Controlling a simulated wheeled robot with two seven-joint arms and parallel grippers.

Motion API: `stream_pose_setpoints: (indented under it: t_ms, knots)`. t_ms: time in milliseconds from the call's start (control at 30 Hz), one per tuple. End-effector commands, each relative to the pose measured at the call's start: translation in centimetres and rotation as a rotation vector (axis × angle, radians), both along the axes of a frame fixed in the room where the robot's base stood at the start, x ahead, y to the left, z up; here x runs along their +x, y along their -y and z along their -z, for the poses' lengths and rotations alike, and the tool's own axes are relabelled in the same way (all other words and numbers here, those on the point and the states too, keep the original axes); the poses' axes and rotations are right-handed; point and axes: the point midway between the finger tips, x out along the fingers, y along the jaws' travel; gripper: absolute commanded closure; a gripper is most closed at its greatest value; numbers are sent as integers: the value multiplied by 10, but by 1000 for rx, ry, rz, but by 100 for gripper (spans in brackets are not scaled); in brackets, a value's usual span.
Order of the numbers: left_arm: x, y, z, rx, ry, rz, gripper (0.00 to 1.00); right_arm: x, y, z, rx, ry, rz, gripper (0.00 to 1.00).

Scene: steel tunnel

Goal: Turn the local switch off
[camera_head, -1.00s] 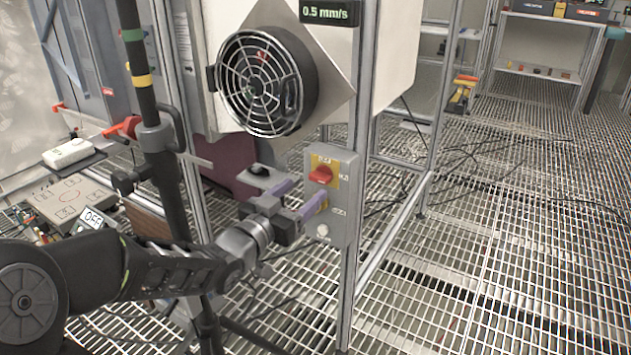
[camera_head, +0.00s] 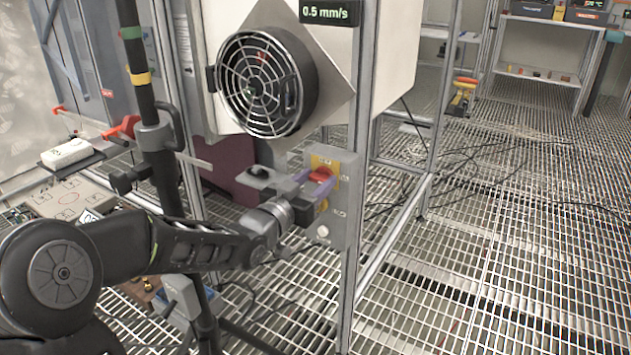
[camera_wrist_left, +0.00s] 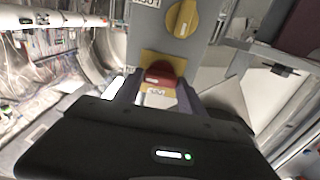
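The switch box (camera_head: 347,215) is a grey panel on a steel post. It carries a red rotary knob (camera_head: 320,174) on a yellow plate, and a second yellow part (camera_head: 322,206) shows below it. My left gripper (camera_head: 311,181) is at the red knob. In the left wrist view, its two purple-grey fingers (camera_wrist_left: 159,88) stand on either side of the red knob (camera_wrist_left: 160,73), with a gap visible beside it, so it looks open around the knob. A yellow knob (camera_wrist_left: 183,18) shows farther up there. My right gripper is out of view.
A round caged fan (camera_head: 265,84) is mounted above and left of the switch box. A display (camera_head: 329,12) reads 0.5 mm/s. A black upright pole (camera_head: 150,110) stands close by my left arm. Open grating floor (camera_head: 480,230) lies to the right.

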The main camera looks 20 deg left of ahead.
Motion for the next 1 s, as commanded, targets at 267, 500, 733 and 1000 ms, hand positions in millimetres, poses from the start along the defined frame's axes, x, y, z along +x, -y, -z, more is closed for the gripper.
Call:
stream_pose_setpoints:
  t_ms: [267, 500, 733, 1000]
  knots:
    - [0, 0, 0, 0, 0, 0, 77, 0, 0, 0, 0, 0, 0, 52]
    - [0, 0, 0, 0, 0, 0, 97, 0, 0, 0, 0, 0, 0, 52]
    - [0, 0, 0, -10, -2, 0, 97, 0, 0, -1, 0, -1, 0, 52]
    - [0, 0, 0, -90, -14, 0, 97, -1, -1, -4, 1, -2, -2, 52]
